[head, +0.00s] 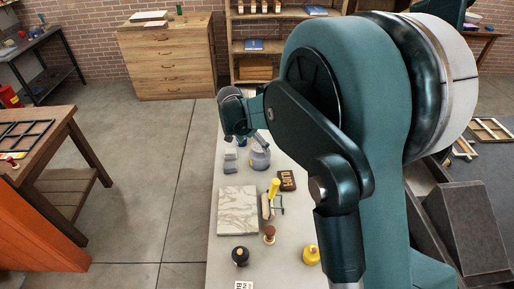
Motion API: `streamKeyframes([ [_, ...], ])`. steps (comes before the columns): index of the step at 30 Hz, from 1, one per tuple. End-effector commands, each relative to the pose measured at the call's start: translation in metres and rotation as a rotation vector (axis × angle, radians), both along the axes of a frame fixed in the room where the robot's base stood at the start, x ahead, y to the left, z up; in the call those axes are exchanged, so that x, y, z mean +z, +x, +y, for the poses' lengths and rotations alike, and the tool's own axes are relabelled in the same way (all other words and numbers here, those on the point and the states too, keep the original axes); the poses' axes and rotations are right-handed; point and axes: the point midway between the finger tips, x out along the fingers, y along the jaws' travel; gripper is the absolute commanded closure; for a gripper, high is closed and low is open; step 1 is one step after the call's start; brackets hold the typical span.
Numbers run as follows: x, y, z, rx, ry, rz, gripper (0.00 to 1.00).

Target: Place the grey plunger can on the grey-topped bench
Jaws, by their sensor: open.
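The grey plunger can (260,160) shows at the far part of the long grey-topped bench (221,256). It appears to stand upright on the top. Its upper part is partly covered by the end of my arm. My gripper (245,141) is just above and to the left of the can, at the far end of the bench. The jaws are open and appear empty. The fingertips are small and dark here, and I cannot tell whether they touch the can.
Small grey blocks (230,167) sit left of the can. Nearer are a marble slab (237,211), a yellow-handled tool (273,188), a dark lettered block (287,180), a wooden stamp (269,235), a black pot (240,257) and a yellow pot (311,255). My arm hides the bench's right side.

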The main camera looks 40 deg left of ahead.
Motion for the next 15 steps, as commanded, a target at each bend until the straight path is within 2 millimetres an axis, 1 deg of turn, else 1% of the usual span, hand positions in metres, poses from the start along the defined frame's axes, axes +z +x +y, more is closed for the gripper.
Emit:
streamKeyframes([
  [1, 0.007, -0.002, 0.0, 0.0, 0.0, 0.0, 0.26],
  [6, 0.019, -0.008, 0.0, -0.001, 0.0, 0.0, 0.26],
  [15, 0.024, -0.01, 0.0, -0.001, 0.0, 0.0, 0.26],
])
